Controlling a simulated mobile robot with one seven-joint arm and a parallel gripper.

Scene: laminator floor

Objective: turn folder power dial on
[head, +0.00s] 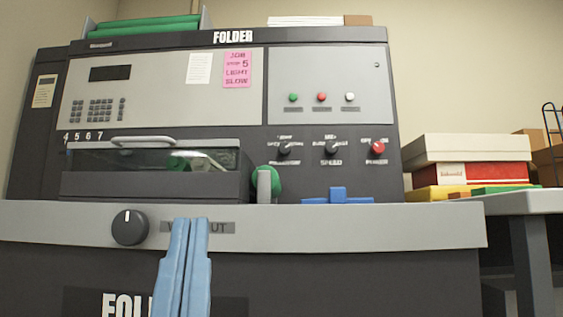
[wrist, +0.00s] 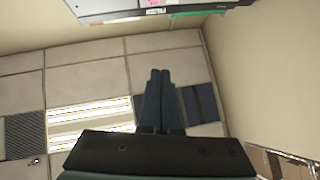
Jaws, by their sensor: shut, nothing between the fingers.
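The folder machine (head: 230,77) fills the head view, with a grey upper panel and a dark body. Its red power dial (head: 377,147) sits at the right end of a row of three dials, above the label POWER. Two black dials, one at left (head: 285,148) and the speed dial (head: 332,147), stand beside it. My gripper (head: 190,222) has pale blue fingers pressed together, empty, in front of the lower ledge, below and left of the power dial. In the wrist view the shut fingers (wrist: 160,75) point up toward the machine's top edge, and the power dial is not visible.
A larger black knob (head: 129,227) is on the front ledge. A clear-lidded tray (head: 150,160) and a blue piece (head: 338,195) stand above the ledge. Stacked boxes (head: 470,150) rest on a side table (head: 520,202) at right. The wrist view shows mostly ceiling and wall.

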